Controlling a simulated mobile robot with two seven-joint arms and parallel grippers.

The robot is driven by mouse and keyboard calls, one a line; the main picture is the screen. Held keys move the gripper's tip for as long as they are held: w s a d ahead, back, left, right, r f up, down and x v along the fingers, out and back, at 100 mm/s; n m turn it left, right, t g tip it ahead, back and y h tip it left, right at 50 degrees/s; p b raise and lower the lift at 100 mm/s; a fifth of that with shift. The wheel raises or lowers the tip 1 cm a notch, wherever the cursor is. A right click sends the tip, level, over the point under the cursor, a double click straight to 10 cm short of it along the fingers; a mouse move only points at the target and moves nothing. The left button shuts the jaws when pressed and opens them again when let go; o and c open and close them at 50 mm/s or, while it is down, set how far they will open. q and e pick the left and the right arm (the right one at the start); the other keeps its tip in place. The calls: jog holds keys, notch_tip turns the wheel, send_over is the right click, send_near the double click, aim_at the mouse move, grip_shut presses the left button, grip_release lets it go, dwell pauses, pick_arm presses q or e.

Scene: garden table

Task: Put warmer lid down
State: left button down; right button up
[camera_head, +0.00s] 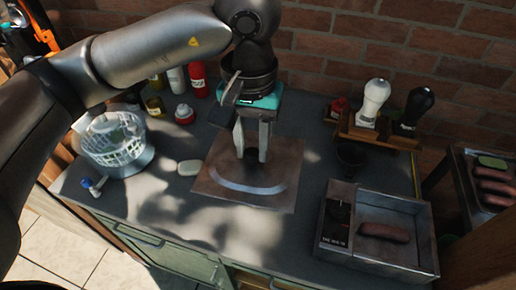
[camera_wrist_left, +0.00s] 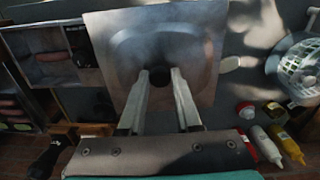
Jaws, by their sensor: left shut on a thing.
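The warmer lid (camera_head: 225,190) is a square, brownish metal plate with a raised middle and a dark knob. It is level over the middle of the counter; I cannot tell whether it touches the top. My left gripper (camera_head: 251,155) points down over its centre and is shut on the knob. The left wrist view shows the lid (camera_wrist_left: 195,50) beyond the fingers (camera_wrist_left: 160,78), with the knob between their tips. The warmer (camera_head: 390,214) stands uncovered at the right, with a sausage (camera_head: 384,232) inside. My right gripper is in neither view.
A white basket spinner (camera_head: 118,145) and a blue-tipped brush (camera_head: 93,186) are at the left. A pale soap-like block (camera_head: 190,167) lies just left of the lid. Bottles (camera_head: 198,80) stand behind. A wooden rack (camera_head: 376,133) is at the back right.

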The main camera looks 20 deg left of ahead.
aim_at(227, 163)
pick_arm(q)
jog(key=shift+a+f+b, duration=0.25)
jog(key=shift+b, duration=0.1)
jog(key=a+f+b, duration=0.1)
jog(key=f, duration=0.1)
jog(key=a+f+b, duration=0.1)
jog(key=f+b, duration=0.1)
jog(key=f, duration=0.1)
jog(key=a+f+b, duration=0.2)
jog(key=shift+s+a+f, duration=0.1)
jog(key=shift+s+f, duration=0.15)
jog(key=shift+a+f+b, duration=0.35)
jog(key=shift+f+b, duration=0.1)
jog(key=shift+s, duration=0.15)
